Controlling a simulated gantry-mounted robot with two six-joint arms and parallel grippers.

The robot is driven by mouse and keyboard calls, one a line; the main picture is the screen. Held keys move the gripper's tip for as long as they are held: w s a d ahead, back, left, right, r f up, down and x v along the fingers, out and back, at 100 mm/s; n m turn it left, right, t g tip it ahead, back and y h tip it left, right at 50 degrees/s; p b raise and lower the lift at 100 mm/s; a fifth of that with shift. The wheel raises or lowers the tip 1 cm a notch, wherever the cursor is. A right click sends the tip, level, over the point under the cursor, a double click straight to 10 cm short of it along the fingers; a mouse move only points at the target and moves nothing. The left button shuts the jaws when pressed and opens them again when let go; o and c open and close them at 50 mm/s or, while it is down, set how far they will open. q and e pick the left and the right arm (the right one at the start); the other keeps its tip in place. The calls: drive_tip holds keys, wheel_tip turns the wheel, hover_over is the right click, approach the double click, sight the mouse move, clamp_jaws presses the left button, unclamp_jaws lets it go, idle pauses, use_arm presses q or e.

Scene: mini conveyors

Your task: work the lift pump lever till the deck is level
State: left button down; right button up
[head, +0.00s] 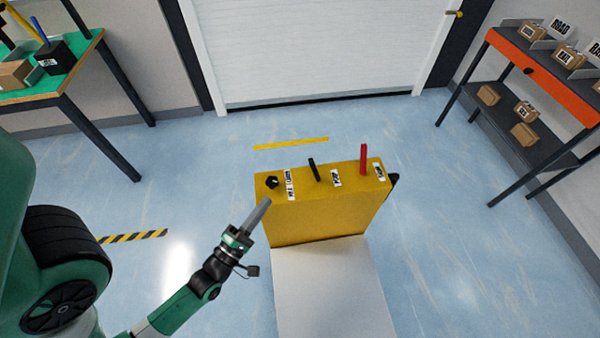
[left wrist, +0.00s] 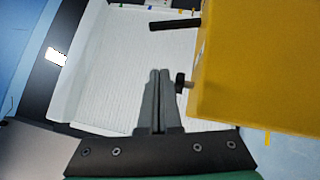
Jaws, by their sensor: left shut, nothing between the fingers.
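A yellow control box (head: 318,213) stands on the floor in the middle of the head view. On its top are a black knob (head: 272,182), a black lever (head: 313,169) and an upright red lever (head: 364,159), with small labels that I cannot read surely. A flat pale grey panel (head: 325,290) lies at its near side; I cannot tell whether it is the deck. My left gripper (head: 266,202) is shut and empty at the box's left end. In the left wrist view its fingertips (left wrist: 159,72) are just beside the knob (left wrist: 181,81), and the black lever (left wrist: 175,24) is farther off. My right gripper is out of view.
A green-topped bench (head: 88,52) stands at the left, and an orange-edged shelf with boxes (head: 545,57) at the right. A white shutter door (head: 320,50) closes the back. The blue floor around the box is clear.

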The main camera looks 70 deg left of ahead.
sight(315, 170)
use_arm(q)
drive_tip(key=b+x, duration=0.1)
drive_tip(key=x, duration=0.8)
drive_tip(key=shift+w+a, duration=0.1)
drive_tip(key=shift+w, duration=0.15)
drive_tip(key=shift+w+r+p, duration=0.65)
drive_tip(key=shift+w+p, duration=0.35)
drive_tip(key=shift+w+r+p, duration=0.1)
drive_tip(key=shift+w+p, duration=0.55)
drive_tip(key=shift+w, duration=0.1)
drive_tip(key=shift+w+d, duration=0.25)
drive_tip(key=shift+w, duration=0.15)
